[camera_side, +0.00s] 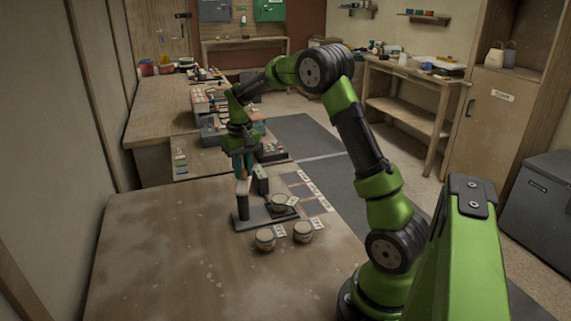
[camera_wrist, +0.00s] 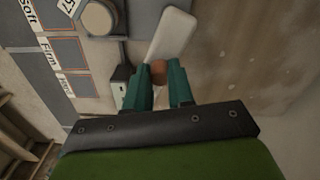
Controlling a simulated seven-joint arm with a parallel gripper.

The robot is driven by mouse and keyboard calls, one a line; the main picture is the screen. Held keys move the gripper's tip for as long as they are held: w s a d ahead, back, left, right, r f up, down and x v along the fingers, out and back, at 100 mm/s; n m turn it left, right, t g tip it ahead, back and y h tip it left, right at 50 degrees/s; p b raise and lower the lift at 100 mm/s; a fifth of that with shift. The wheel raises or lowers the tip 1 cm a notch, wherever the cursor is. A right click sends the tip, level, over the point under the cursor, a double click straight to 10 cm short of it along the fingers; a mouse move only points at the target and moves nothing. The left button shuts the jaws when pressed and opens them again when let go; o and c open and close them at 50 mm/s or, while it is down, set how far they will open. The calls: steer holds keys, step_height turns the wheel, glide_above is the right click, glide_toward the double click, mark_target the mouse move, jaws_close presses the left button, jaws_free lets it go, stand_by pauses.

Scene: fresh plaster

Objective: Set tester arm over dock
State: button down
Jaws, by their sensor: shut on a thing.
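My gripper (camera_side: 243,167) has its teal fingers shut on a small brown knob (camera_wrist: 158,69), seen between the fingertips in the wrist view. A pale bar (camera_wrist: 171,34), which looks like the tester arm, runs from the knob toward the upper right there. In the side view the fingers are just above and behind the tester's dark post (camera_side: 242,205), which stands on a flat dark base (camera_side: 250,224). A small dark box (camera_side: 261,181), perhaps the dock, stands right of the fingers; it shows at their left in the wrist view (camera_wrist: 120,86).
One round lidded jar (camera_side: 280,203) sits at the tester base. Two more, a left jar (camera_side: 265,239) and a right jar (camera_side: 302,232), stand in front, with number tags. A marked strip with words (camera_side: 306,189) lies to the right. The bench's left front (camera_side: 170,255) is clear.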

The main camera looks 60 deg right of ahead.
steer(key=m, duration=0.1)
steer(key=s+m, duration=0.1)
steer(key=shift+d+m, duration=0.15)
steer(key=shift+m, duration=0.25)
steer(key=shift+s+a+m, duration=0.2)
steer(key=shift+s+m, duration=0.35)
steer(key=shift+m, duration=1.25)
steer(key=shift+s+a+m, duration=0.15)
steer(key=shift+s+m, duration=0.45)
steer(key=shift+m, duration=1.2)
steer(key=shift+s+a+m, duration=0.2)
steer(key=shift+s+m, duration=0.35)
steer(key=shift+m, duration=1.25)
steer(key=c, duration=1)
jaws_free()
steer(key=shift+o, duration=0.2)
step_height(320, 180, up, 17)
